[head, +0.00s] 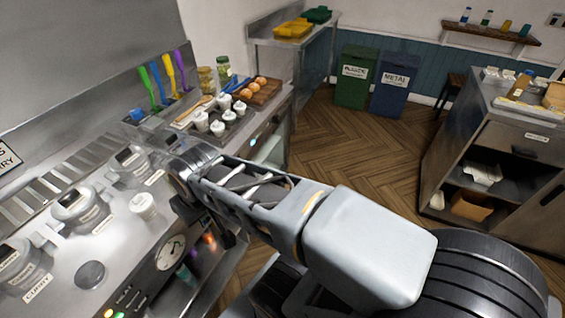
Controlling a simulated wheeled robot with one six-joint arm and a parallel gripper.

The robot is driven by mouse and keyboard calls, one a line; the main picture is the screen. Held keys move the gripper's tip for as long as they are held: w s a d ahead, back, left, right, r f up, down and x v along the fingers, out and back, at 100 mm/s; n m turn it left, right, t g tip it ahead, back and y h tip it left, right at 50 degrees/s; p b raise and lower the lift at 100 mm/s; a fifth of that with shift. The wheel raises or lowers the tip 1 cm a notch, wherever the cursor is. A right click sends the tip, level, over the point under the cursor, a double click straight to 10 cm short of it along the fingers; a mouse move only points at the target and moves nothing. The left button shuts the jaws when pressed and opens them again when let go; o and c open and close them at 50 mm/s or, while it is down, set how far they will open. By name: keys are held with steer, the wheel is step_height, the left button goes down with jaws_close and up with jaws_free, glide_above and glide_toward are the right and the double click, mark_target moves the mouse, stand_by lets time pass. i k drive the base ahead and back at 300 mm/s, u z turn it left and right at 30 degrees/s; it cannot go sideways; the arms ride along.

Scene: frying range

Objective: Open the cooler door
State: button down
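No door in the head view is clearly marked as the cooler's. The steel unit under the far end of the left counter has a front (262,133) with a small blue-lit display, seen at a steep angle. I cannot tell whether this is the cooler; my arm hides its lower part. My arm reaches from the lower right to the left counter. Its dark wrist end, with my gripper (186,172), is over the counter's front edge. The fingers cannot be made out, and I see nothing held.
Lidded containers (80,207) and a white cup (144,205) stand on the near counter. Several white shakers and a wooden board (258,93) are farther back. Green (356,77) and blue bins (393,85) stand by the wall. A steel shelf unit (500,137) is right. Wooden floor between is clear.

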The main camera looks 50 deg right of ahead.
mark_target(285, 115)
steer(key=i, duration=0.25)
steer(key=z, duration=1.15)
steer(key=k, duration=0.15)
steer(key=u, duration=0.4)
steer(key=i, duration=0.3)
steer(key=z, duration=0.2)
